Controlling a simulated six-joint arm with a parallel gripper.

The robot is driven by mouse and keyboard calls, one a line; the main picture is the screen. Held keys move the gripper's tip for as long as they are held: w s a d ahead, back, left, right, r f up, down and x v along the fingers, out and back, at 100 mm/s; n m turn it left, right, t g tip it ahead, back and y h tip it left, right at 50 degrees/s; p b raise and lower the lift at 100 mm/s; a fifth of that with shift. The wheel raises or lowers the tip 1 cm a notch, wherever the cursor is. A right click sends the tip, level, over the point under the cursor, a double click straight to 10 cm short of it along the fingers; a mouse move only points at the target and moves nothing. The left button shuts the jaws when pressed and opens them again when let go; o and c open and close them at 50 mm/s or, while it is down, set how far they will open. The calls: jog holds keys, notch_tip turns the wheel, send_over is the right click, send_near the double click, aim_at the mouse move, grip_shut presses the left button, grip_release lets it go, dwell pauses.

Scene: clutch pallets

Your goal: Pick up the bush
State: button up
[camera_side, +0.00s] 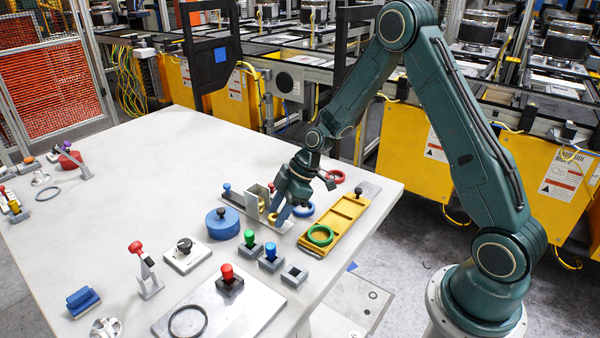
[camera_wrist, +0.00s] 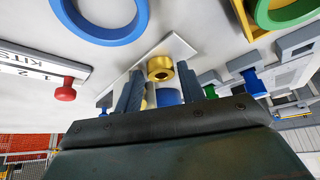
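The bush looks to be a short brass cylinder with a hole (camera_wrist: 160,75), on a pale plate in the wrist view. In the side view, a bit of brass (camera_side: 272,218) shows beside my fingers, mostly hidden. My gripper (camera_side: 278,216) is low over the plate (camera_side: 236,203) near a metal bracket (camera_side: 253,198). In the wrist view my gripper (camera_wrist: 160,78) has its two fingers apart, with the bush in line with the gap near the tips. I cannot tell whether the fingers touch it.
A yellow tray (camera_side: 335,224) with a green ring (camera_side: 320,235) stands close on the right. A blue cylinder (camera_side: 222,223) and colored pegs in blocks stand in front. The table's left middle is clear.

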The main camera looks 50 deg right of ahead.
dwell(0.4)
jog(key=c, duration=0.7)
jog(key=shift+r, duration=0.1)
notch_tip(320, 180, up, 20)
jog(key=shift+f, duration=0.1)
dwell(0.4)
dwell(0.4)
